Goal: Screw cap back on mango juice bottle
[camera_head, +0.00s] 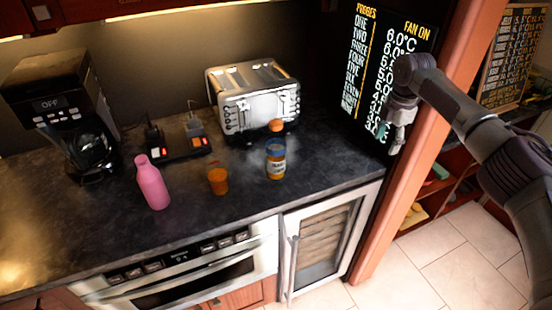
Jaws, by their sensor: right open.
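The mango juice bottle (276,165) stands upright on the dark counter, right of centre, with orange contents and a label. An orange cap (276,125) shows right at the bottle's top; I cannot tell whether it sits on the neck or just above or behind it. My right gripper (394,142) is open and empty, high at the right in front of the menu board, well apart from the bottle. My left gripper is not in view.
An orange cup (217,181) and a pink bottle (151,184) stand left of the juice bottle. A toaster (254,98) is behind it, with a coffee maker (68,115) far left. A drawer microwave (190,273) and glass-door cooler (321,245) are below the counter (185,222).

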